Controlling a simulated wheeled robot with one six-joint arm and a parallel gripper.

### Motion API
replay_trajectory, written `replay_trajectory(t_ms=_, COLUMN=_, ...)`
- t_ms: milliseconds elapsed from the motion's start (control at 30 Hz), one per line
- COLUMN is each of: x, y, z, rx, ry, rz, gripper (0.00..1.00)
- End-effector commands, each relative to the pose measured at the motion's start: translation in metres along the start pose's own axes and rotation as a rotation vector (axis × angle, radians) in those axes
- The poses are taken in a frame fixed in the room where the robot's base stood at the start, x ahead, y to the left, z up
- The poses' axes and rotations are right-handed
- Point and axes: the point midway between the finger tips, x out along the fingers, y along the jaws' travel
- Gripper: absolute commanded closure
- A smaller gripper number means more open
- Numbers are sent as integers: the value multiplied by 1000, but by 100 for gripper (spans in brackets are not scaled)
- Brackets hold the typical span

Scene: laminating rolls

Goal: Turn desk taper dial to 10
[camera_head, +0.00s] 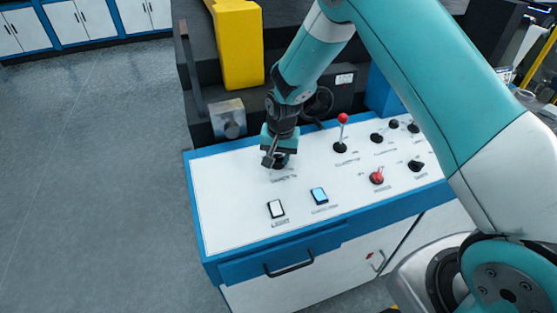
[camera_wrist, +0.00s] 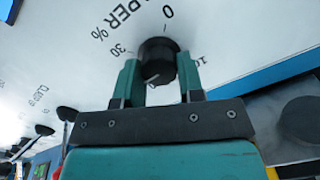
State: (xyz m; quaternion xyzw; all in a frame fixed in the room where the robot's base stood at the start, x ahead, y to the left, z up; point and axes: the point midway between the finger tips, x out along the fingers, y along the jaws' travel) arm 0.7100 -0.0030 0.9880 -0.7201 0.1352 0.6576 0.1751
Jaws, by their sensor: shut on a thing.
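The taper dial (camera_wrist: 157,55) is a black round knob on the white desk panel, under the label "TAPER %" (camera_wrist: 118,18). In the wrist view, 0 is above the knob, 30 at its left and a partly covered 10 at its right. Another mark below it is mostly hidden by my gripper. A short pale line on the knob seems to point down-left, between 30 and the hidden mark. My gripper (camera_wrist: 159,72) is shut on the knob, one green finger on each side. In the head view my gripper (camera_head: 275,160) points down at the panel's back left and mostly covers the dial.
The desk panel (camera_head: 235,222) also carries a white switch (camera_head: 276,208), a blue switch (camera_head: 319,195), a red knob (camera_head: 377,177), a red-topped lever (camera_head: 341,135) and several black knobs to the right. A yellow machine part (camera_head: 237,45) stands behind. Floor is clear at left.

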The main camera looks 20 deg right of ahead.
Motion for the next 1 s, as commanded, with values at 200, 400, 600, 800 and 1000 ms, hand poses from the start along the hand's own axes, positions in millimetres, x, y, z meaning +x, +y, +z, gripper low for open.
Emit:
replay_trajectory(t_ms=200, x=1, y=-2, z=0, rx=-205, ry=4, rz=14, gripper=88)
replay_trajectory(t_ms=400, x=1, y=-3, z=0, rx=-393, ry=4, rz=31, gripper=88)
replay_trajectory(t_ms=600, x=0, y=-4, z=0, rx=-583, ry=5, rz=45, gripper=88)
replay_trajectory(t_ms=800, x=0, y=-5, z=1, rx=-772, ry=5, rz=62, gripper=88)
replay_trajectory(t_ms=1000, x=0, y=-6, z=1, rx=-961, ry=7, rz=78, gripper=88)
